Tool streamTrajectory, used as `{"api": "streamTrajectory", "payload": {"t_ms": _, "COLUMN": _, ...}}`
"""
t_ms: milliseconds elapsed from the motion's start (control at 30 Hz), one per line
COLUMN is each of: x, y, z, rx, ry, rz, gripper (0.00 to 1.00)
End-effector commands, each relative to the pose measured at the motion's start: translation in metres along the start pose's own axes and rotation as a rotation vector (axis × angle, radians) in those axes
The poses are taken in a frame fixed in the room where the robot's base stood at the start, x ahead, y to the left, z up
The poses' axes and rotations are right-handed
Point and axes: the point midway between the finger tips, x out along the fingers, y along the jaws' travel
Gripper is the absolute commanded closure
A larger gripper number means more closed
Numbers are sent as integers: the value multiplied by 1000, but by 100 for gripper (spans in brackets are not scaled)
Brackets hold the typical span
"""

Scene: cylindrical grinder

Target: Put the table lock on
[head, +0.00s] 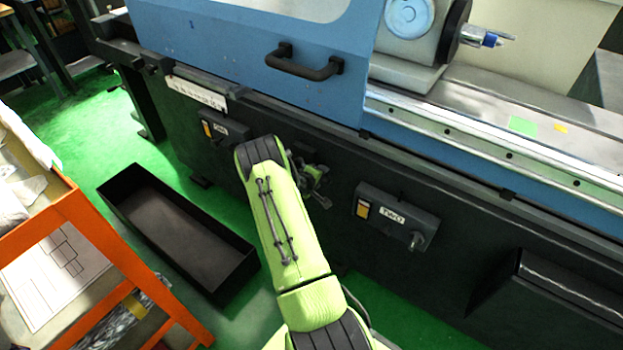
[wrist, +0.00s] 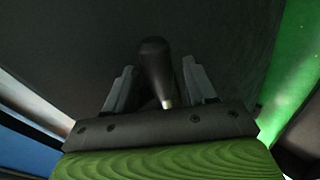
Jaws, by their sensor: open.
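In the wrist view my gripper (wrist: 159,68) is open, with one finger on each side of a black round-ended handle (wrist: 157,62). The handle narrows to a pale end near the gripper's palm. I see no clear grip on it. In the head view my gripper (head: 314,178) is at the machine's dark front, partly behind my green arm. A dark control box (head: 395,216) with a white label and a small lever is to its right. A similar labelled box (head: 222,130) is to its left, its right end close to my arm. I cannot tell which is the table lock.
The grinder's blue sliding guard (head: 240,50) with a black handle (head: 303,64) is above. A black open bin (head: 180,235) lies on the green floor at left.

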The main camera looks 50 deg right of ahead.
Motion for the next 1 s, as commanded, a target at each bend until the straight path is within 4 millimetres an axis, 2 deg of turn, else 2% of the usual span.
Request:
{"api": "streamTrajectory", "payload": {"t_ms": 33, "x": -16, "y": 3, "z": -2, "rx": -3, "ry": 4, "rz": -1, "gripper": 45}}
{"api": "streamTrajectory", "payload": {"t_ms": 300, "x": -94, "y": 3, "z": -2, "rx": -5, "ry": 5, "rz": -1, "gripper": 45}}
{"api": "streamTrajectory", "payload": {"t_ms": 400, "x": -116, "y": 2, "z": -2, "rx": -4, "ry": 5, "rz": 0, "gripper": 45}}
{"api": "streamTrajectory", "payload": {"t_ms": 500, "x": -131, "y": 2, "z": -1, "rx": -3, "ry": 4, "rz": 1, "gripper": 45}}
{"api": "streamTrajectory", "payload": {"t_ms": 633, "x": -138, "y": 1, "z": -1, "rx": 0, "ry": 2, "rz": 1, "gripper": 45}}
{"api": "streamTrajectory", "payload": {"t_ms": 1000, "x": -138, "y": 1, "z": 0, "rx": 0, "ry": 2, "rz": 1, "gripper": 45}}
